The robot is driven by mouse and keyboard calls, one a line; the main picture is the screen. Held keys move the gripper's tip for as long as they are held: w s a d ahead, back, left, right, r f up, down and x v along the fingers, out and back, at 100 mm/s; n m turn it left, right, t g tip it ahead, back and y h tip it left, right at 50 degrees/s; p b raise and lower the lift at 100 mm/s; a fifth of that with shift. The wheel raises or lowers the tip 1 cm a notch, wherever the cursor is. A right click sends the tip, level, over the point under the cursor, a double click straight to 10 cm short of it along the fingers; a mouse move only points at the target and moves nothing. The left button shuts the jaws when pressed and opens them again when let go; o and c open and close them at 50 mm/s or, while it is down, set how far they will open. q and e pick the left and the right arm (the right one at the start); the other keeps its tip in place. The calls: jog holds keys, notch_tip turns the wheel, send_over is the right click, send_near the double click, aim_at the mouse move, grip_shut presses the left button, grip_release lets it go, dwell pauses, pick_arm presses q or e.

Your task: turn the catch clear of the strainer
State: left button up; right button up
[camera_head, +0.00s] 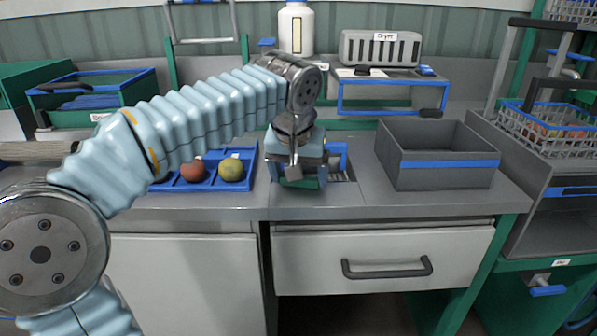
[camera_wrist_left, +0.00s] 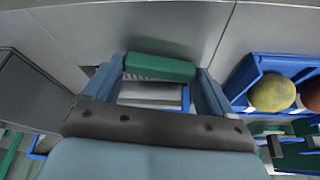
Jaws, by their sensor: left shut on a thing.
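My left gripper (camera_head: 298,180) points down at the middle of the worktop. In the left wrist view its two blue fingers (camera_wrist_left: 160,82) stand on either side of a green bar (camera_wrist_left: 160,67), which looks like the catch, and are shut on it. The green bar also shows below the gripper in the head view (camera_head: 300,184). Behind the bar, between the fingers, lies a pale toothed or slotted metal part (camera_wrist_left: 150,92), perhaps the strainer. The gripper hides most of it, so I cannot tell whether the bar overlaps it. My right gripper is not in view.
A grey bin (camera_head: 440,172) with a blue band stands to the right. A grey dryer (camera_head: 380,48) and a white bottle (camera_head: 296,30) stand behind. The worktop's front strip is clear.

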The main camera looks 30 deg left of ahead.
pick_arm(q)
jog(key=shift+n+y, duration=0.5)
jog(key=shift+n, duration=0.7)
jog(key=o, duration=0.8)
jog(key=shift+o, duration=0.2)
jog(key=shift+r, duration=0.1)
jog(key=v, duration=1.3)
jog(key=shift+w+d+r, duration=0.15)
jog(key=shift+d+r, duration=0.05)
jog(key=shift+r, duration=0.2)
jog(key=shift+g, duration=0.3)
